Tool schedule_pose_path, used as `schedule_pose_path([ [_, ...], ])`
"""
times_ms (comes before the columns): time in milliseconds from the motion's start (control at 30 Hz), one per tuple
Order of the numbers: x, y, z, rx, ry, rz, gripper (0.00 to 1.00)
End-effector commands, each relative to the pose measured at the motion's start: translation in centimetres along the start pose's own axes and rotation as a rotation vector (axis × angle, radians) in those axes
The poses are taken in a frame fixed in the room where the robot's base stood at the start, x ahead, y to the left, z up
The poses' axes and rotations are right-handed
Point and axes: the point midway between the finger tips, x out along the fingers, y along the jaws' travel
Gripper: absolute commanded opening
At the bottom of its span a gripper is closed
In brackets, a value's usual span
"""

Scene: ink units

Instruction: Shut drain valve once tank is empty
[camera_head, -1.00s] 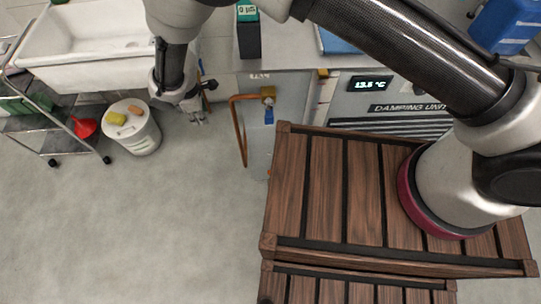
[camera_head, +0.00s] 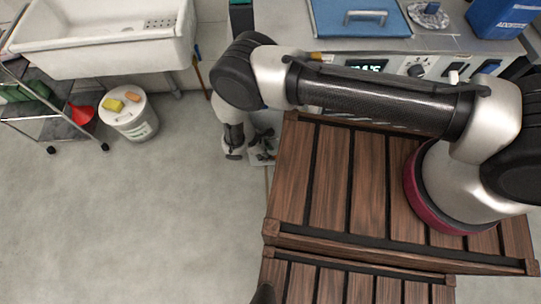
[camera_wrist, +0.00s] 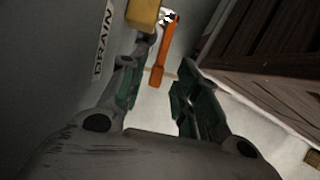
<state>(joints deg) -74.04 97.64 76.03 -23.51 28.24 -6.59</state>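In the wrist view, a brass valve body (camera_wrist: 145,14) shows at the top beside a "DRAIN" label (camera_wrist: 103,38) on a grey panel. A slim orange piece (camera_wrist: 163,58) hangs below a small nut there; I cannot tell whether it is the lever or the outlet tube. My gripper (camera_wrist: 155,92) is open, its green-padded fingers either side of the orange piece's lower end, with no clear contact. In the head view, my gripper (camera_head: 262,150) is low beside the wooden crate, and my arm hides the valve and the tank.
The slatted wooden crate (camera_head: 330,190) stands close right of my gripper. The floor (camera_head: 130,220) in front is clear.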

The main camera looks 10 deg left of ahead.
Motion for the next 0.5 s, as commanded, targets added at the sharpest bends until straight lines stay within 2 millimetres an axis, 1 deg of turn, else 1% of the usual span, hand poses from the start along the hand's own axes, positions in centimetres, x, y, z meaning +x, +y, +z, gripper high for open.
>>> schedule_pose_path([
  [33, 0.9, 0.0, 0.1, 0.001, -0.001, -0.001, 0.32],
  [100, 1.9, 0.0, 0.0, 0.001, -0.001, -0.001, 0.32],
  [200, 3.0, 0.0, 0.0, 0.001, 0.0, -0.001, 0.32],
  [333, 3.5, 0.0, 0.0, 0.0, 0.001, 0.0, 0.32],
  [500, 3.6, 0.0, 0.0, 0.0, 0.001, 0.0, 0.32],
])
